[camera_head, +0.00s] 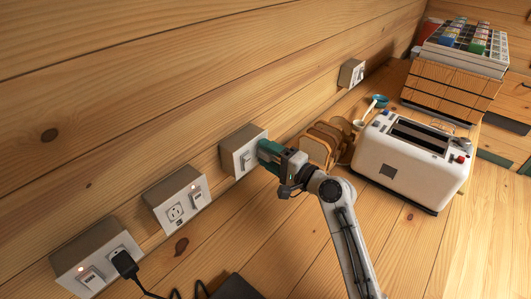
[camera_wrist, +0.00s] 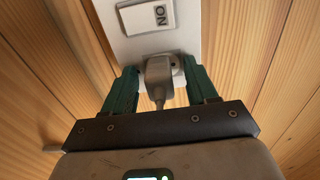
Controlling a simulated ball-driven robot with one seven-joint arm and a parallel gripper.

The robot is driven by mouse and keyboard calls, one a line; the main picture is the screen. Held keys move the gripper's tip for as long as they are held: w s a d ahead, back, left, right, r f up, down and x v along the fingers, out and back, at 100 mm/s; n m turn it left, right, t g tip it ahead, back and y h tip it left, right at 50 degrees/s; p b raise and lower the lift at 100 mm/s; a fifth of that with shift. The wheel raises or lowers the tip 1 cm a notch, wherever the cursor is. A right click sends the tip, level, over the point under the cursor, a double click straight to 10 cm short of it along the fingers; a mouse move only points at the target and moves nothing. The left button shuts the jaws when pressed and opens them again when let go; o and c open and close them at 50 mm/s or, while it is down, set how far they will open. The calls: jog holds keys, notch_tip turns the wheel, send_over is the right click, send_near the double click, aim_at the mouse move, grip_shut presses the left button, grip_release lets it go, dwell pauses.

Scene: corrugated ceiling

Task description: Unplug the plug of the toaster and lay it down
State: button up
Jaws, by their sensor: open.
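The white toaster (camera_head: 400,158) stands on the wooden surface at the right in the head view. A grey plug (camera_wrist: 157,72) sits in a wall socket box (camera_head: 235,150), below a rocker switch (camera_wrist: 146,17) marked ON. My gripper (camera_head: 268,152) is at this box, and in the wrist view my gripper (camera_wrist: 160,80) is open with one green finger on each side of the plug. Gaps show between fingers and plug, so it is not gripped. The plug is hidden behind my gripper in the head view. I cannot follow its cord to the toaster.
Socket boxes stand to the left, an empty one (camera_head: 178,203) and one with a black plug (camera_head: 125,264); another box (camera_head: 351,74) is farther right. Bread slices (camera_head: 322,142) stand between my gripper and the toaster. A crate (camera_head: 450,88) is behind. Open wood lies right of my arm.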

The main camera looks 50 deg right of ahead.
aim_at(273, 157)
dwell(0.4)
grip_shut()
dwell(0.4)
jog(key=shift+s, duration=0.15)
jog(key=shift+s+d, duration=0.1)
jog(key=shift+s, duration=2.7)
jog(key=shift+s, duration=0.1)
jog(key=s+d+b, duration=0.2)
jog(key=s+b, duration=0.2)
jog(key=s, duration=1.1)
jog(key=shift+s+d, duration=0.25)
